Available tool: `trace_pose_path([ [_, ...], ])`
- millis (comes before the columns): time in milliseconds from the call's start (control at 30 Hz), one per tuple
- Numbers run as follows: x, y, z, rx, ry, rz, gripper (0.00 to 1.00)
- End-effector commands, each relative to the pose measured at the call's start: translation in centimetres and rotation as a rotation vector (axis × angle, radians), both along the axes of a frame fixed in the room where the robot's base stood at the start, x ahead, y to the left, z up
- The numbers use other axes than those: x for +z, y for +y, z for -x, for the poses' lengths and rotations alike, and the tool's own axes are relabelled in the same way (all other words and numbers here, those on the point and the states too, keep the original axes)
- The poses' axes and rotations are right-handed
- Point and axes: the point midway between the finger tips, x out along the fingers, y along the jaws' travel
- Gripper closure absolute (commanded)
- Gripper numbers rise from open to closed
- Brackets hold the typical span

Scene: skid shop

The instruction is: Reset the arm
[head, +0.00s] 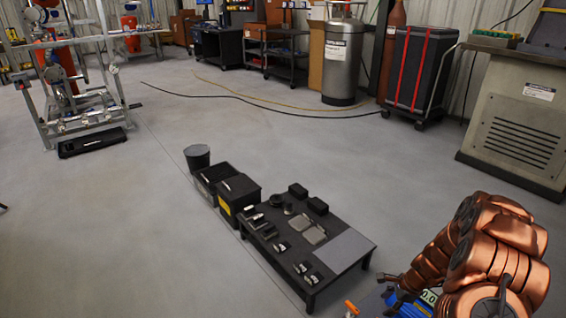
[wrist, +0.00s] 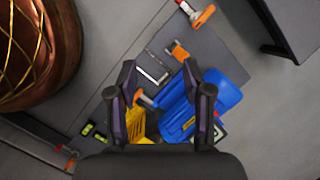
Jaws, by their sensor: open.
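My copper-coloured arm (head: 480,250) is folded at the lower right of the head view. In the head view the gripper end is low beside a blue object and mostly hidden. In the wrist view my gripper (wrist: 168,85) shows with its two dark fingers apart and nothing clearly held between them. Below and beyond the fingers lie a blue case-like object (wrist: 222,92) and a yellow object (wrist: 137,122) on a grey surface (wrist: 100,62). I cannot tell the height of the fingers above them.
A low black table (head: 341,250) with small metal parts stands left of my arm. Black bins (head: 238,193) and a dark bucket (head: 197,158) stand behind it. Hoses (head: 290,107) cross the floor farther back. A grey cabinet (head: 515,128) stands at right. The left-centre floor is clear.

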Motion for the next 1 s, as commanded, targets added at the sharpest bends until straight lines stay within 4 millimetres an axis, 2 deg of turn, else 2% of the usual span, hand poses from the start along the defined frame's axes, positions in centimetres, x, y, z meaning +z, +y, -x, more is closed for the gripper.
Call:
trace_pose_path([
  [33, 1.8, 1.1, -0.3, 0.053, -0.015, 0.000, 0.50],
  [100, 3.8, 2.6, -0.3, 0.130, -0.030, 0.000, 0.50],
  [367, 10.8, 8.2, 1.3, 0.412, -0.067, -0.003, 0.50],
  [467, 13.3, 10.2, 2.5, 0.518, -0.075, -0.002, 0.50],
  [767, 19.9, 14.8, 7.3, 0.828, -0.094, 0.018, 0.50],
  [1000, 24.2, 17.5, 12.2, 1.061, -0.093, 0.039, 0.50],
])
